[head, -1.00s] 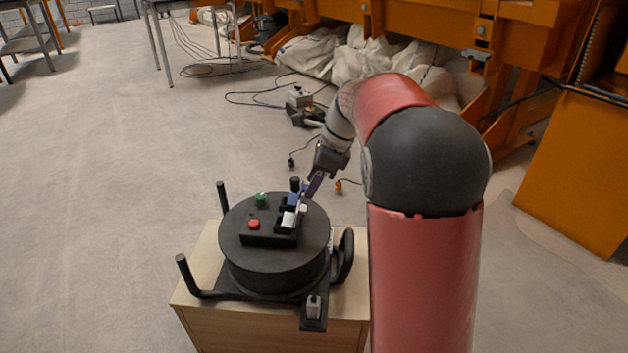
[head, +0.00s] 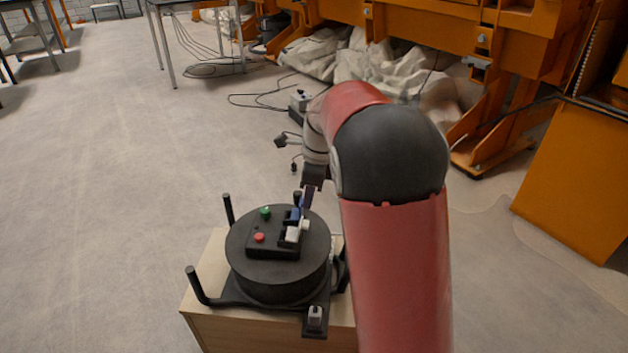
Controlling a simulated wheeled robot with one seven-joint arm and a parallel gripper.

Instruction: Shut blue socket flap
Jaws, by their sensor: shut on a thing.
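A round black device (head: 278,280) carries a dark panel with a blue socket flap (head: 293,215), a white part (head: 296,233), a green button (head: 265,213) and a red button (head: 259,237). My gripper (head: 304,206) comes down from behind the device, fingers pointing at the panel. It is shut on the blue flap at the panel's right side. The flap looks raised; its exact angle is too small to tell. The fingers partly hide it.
The device stands on a light wooden box (head: 250,320) with black upright posts (head: 228,209) around it. A grey socket (head: 315,316) sits at its front. Cables and a small box (head: 299,101) lie on the floor behind.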

